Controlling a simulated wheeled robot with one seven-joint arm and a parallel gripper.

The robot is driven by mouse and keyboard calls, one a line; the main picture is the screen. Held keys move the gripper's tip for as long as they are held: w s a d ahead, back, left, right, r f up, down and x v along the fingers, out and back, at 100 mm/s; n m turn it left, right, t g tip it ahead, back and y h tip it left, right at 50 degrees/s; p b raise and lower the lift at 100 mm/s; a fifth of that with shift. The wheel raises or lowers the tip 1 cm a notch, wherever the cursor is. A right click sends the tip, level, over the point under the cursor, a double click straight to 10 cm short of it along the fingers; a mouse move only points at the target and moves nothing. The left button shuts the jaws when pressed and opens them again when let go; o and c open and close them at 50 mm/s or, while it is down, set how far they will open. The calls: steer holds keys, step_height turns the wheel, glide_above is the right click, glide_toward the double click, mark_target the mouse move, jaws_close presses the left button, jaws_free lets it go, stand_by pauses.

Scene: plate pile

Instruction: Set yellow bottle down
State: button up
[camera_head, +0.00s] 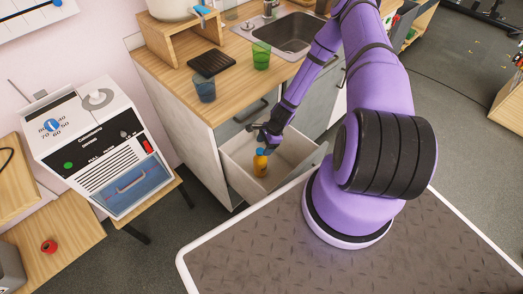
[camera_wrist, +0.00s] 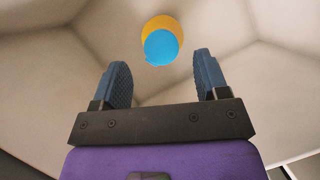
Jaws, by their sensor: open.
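The yellow bottle (camera_head: 261,167) with a blue cap stands in the open drawer (camera_head: 234,178) of the wooden-topped counter. In the wrist view the bottle (camera_wrist: 164,24) shows from above, its blue cap facing the camera, just beyond and between the fingertips. My gripper (camera_head: 262,140) is at the drawer, close above the bottle in the head view. In the wrist view my gripper (camera_wrist: 160,70) has its two blue fingers wide apart with nothing between them. The bottle's base is hard to make out.
The drawer walls (camera_wrist: 60,70) surround my gripper. On the counter (camera_head: 160,70) are a blue cup (camera_head: 205,90), a green cup (camera_head: 261,57), a dark rack (camera_head: 211,64) and a sink (camera_head: 290,34). A white machine (camera_head: 95,140) stands at the left.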

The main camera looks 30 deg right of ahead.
steer(key=shift+v, duration=1.3)
